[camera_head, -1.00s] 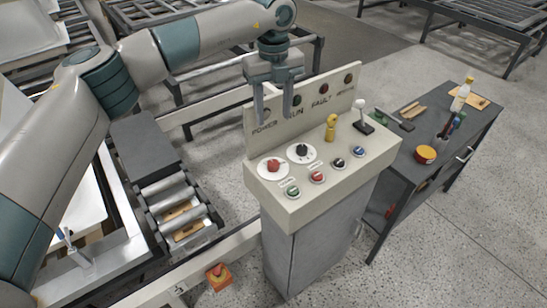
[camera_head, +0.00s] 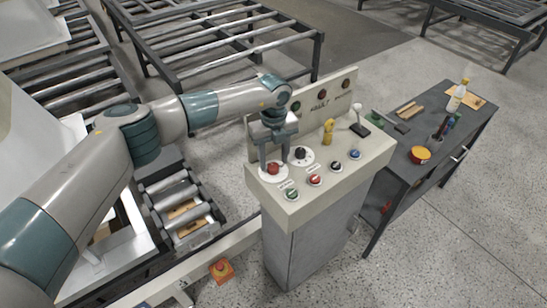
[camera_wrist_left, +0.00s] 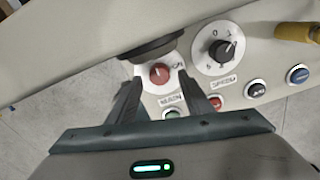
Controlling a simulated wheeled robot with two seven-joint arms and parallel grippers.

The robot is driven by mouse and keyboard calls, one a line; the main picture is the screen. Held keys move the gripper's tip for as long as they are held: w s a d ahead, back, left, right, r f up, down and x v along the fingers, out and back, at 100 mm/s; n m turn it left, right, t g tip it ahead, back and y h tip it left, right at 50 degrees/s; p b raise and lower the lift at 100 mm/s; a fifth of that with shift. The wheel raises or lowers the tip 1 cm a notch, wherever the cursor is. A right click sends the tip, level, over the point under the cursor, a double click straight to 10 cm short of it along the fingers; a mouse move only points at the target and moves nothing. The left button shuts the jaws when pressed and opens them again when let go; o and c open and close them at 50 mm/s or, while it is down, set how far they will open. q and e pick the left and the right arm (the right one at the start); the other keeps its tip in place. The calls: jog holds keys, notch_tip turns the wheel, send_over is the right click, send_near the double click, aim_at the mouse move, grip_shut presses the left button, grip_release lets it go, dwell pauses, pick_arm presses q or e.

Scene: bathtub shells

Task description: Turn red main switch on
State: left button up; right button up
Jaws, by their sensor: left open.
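The red main switch (camera_head: 273,168) is a round red knob on a white disc at the left end of the control panel (camera_head: 330,172). It also shows in the left wrist view (camera_wrist_left: 159,73), between and beyond the fingers. My left gripper (camera_head: 276,162) is open above the switch, its fingers pointing down around it in the head view. In the left wrist view the two dark fingers (camera_wrist_left: 165,98) are spread and empty. I cannot tell whether they touch the knob. My right gripper is not in view.
A black speed dial (camera_head: 301,154) sits right beside the switch. Green (camera_head: 291,194), red (camera_head: 315,180) and blue (camera_head: 355,154) buttons line the front, with a yellow knob (camera_head: 328,130) behind. The upright lamp board (camera_head: 318,108) stands behind. A tool table (camera_head: 440,125) is to the right.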

pick_arm(q)
jog(key=shift+f, duration=0.85)
